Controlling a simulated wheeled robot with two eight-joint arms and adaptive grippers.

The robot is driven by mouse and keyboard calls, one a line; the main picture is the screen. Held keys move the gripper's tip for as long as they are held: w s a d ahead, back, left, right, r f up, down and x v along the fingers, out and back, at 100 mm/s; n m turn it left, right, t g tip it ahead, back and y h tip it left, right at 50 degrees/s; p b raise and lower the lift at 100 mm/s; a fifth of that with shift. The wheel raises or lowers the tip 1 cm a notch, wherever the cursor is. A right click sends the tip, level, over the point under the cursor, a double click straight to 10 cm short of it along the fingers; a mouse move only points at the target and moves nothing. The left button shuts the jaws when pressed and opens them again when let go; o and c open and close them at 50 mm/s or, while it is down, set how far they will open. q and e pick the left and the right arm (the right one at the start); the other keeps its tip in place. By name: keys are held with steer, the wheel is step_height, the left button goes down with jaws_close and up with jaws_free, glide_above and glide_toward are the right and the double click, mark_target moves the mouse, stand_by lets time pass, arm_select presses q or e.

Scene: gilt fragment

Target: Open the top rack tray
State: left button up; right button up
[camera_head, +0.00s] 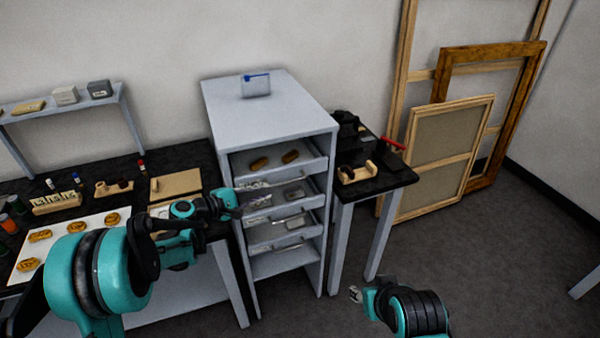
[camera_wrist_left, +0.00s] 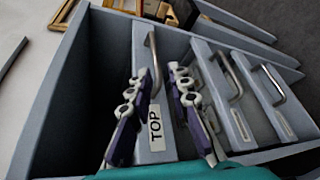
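The rack (camera_head: 268,110) is a pale grey cabinet with open-topped trays stacked in its front. In the left wrist view the front of the top tray (camera_wrist_left: 170,141) carries a "TOP" label (camera_wrist_left: 155,128) and a metal bar handle (camera_wrist_left: 153,62). My left gripper (camera_head: 238,198) is at the rack's left front. In the left wrist view the left gripper (camera_wrist_left: 160,75) is open, its fingers on either side of the handle; contact is unclear. My right gripper (camera_head: 357,293) is low, away from the rack; its fingers are unclear.
Lower trays (camera_head: 292,195) have similar handles. A dark side table (camera_head: 390,182) with tools stands right of the rack. A workbench (camera_head: 125,165) with gilt pieces is at left. Wooden frames (camera_head: 450,110) lean on the wall. Floor right of centre (camera_head: 470,250) is clear.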

mark_target(280, 184)
arm_select(q)
steer(key=shift+h, duration=0.3)
steer(key=x, duration=0.4)
steer(key=b+x, duration=0.1)
steer(key=x, duration=0.2)
steer(key=shift+w+d+f+b, duration=0.1)
steer(key=shift+w+b, duration=0.2)
steer(key=shift+w, duration=0.2)
steer(key=shift+w+d, duration=0.4)
steer(key=shift+d, duration=0.15)
jaws_close()
